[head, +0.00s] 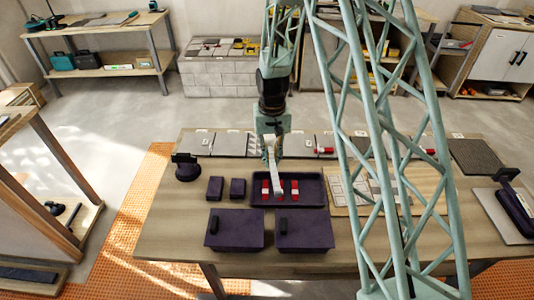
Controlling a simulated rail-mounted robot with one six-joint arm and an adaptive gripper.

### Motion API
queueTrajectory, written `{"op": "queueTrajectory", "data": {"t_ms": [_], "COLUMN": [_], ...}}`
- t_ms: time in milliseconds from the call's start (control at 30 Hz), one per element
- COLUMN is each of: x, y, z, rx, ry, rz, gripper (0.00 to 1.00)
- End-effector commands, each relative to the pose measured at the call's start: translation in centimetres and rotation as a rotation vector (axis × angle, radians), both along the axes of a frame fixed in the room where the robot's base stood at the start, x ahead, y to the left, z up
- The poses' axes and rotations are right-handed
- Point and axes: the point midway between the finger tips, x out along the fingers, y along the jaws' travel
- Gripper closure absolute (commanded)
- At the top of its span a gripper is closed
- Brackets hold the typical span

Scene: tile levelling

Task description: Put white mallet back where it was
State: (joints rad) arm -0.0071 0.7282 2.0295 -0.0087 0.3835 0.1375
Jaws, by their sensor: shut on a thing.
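My gripper (271,152) points down over the middle of the wooden table, above the dark tray. It is shut on a pale, long thing, which I take to be the white mallet (276,178). The mallet hangs down steeply from the jaws, and its lower end overlaps the tray in the picture. I cannot tell whether that end touches the tray. The jaws and mallet are small here, so the exact grip and the mallet's head are not clear.
The dark tray (316,192) holds several red and white pieces (294,190). Two dark bins (234,231) stand in front, with two small dark blocks (215,188) and a handled dark tool (187,170) to the left. Grey tiles (231,144) line the table's back edge.

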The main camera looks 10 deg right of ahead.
Motion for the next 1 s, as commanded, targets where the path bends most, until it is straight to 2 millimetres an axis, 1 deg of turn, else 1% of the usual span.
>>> {"op": "queueTrajectory", "data": {"t_ms": [33, 133, 300, 1000], "x": [-0.5, -1.2, -1.8, -1.9], "y": [-0.1, -0.3, -0.4, -0.4], "z": [0.0, 0.0, 0.0, 0.0], "rx": [0.0, 0.0, 0.0, 0.0], "ry": [0.0, -0.001, -0.001, -0.001], "rz": [0.027, 0.075, 0.118, 0.122], "gripper": [1.0, 1.0, 1.0, 1.0]}}
